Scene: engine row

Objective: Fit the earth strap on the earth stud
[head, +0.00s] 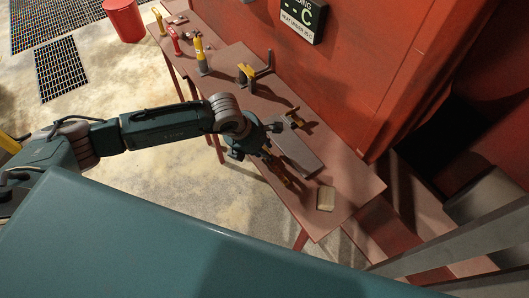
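My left gripper (257,143) hangs over the bench beside a long grey block (298,153). Its two fingers look spread apart, and I see nothing held between them. A small bracket-like piece with a yellow-brown part (292,118) sits just behind the grey block. I cannot make out for sure which piece is the earth strap or the earth stud. The bench surface right under the gripper is partly hidden by it and in shadow. My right gripper is not in view.
The narrow reddish bench (350,186) runs along a red wall panel (350,65). A tan block (326,198) lies near its front end. A yellow and grey fixture (247,74), a yellow-topped tool (200,55) and a red-handled tool (174,42) stand farther back. A red bucket (125,20) is on the floor.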

